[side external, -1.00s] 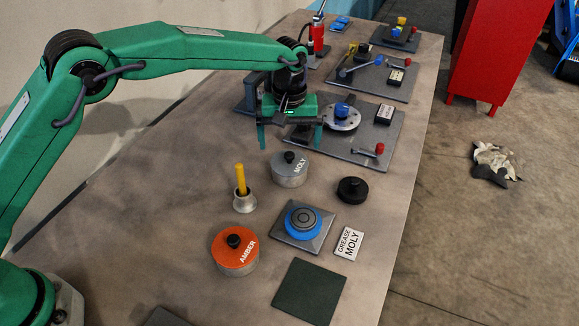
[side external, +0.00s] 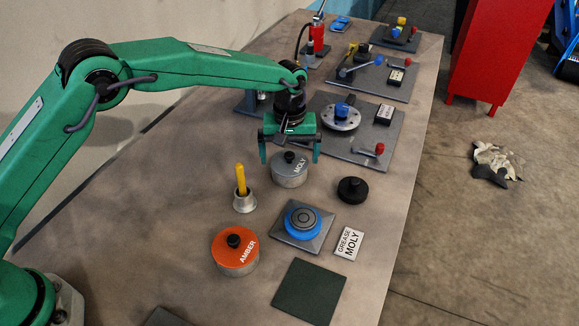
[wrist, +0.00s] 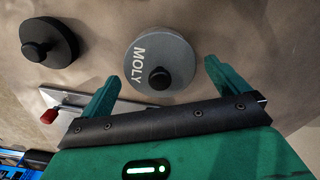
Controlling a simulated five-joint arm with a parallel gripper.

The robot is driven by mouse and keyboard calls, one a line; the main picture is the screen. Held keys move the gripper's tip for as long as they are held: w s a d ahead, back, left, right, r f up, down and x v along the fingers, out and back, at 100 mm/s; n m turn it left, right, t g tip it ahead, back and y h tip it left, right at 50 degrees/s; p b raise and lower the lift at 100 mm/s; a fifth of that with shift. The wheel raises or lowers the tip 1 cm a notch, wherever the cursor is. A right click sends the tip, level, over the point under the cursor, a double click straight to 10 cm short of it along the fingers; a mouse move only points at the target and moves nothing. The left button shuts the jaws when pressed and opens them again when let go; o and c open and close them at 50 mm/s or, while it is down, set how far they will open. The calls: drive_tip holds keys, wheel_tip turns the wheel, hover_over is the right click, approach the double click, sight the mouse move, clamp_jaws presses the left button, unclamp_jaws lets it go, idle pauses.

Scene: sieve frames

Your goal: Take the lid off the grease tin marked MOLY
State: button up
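The grey MOLY tin (side external: 289,171) stands upright on the table with its lid on. The lid has a black knob (side external: 289,157) at its centre; the knob also shows in the wrist view (wrist: 159,78). My gripper (side external: 289,158) is open and empty above the tin, its green fingers spread to either side of it in the side view. In the wrist view the MOLY tin (wrist: 143,56) lies just beyond the gap between my fingertips (wrist: 161,80). I see no contact between fingers and lid.
An orange AMBER tin (side external: 236,258), a cup with a yellow stick (side external: 241,188), a blue ringed pad (side external: 303,222), a black knobbed disc (side external: 353,190) and a GREASE MOLY card (side external: 348,243) stand nearby. A dark green mat (side external: 309,291) is bare. Plates with fittings (side external: 355,150) lie behind.

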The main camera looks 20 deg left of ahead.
sight(290, 155)
drive_tip(key=c, duration=0.8)
drive_tip(key=shift+r, duration=0.2)
drive_tip(key=shift+r, duration=0.55)
drive_tip(key=r, duration=0.3)
drive_tip(key=shift+s+d, duration=0.2)
drive_tip(key=shift+s, duration=0.05)
drive_tip(key=s+d+r, duration=0.2)
drive_tip(key=s, duration=0.1)
drive_tip(key=s+d+r, duration=0.2)
drive_tip(key=s, duration=0.1)
drive_tip(key=s+d+r, duration=0.2)
drive_tip(key=s, duration=0.1)
drive_tip(key=shift+s+r, duration=0.15)
drive_tip(key=shift+r, duration=0.1)
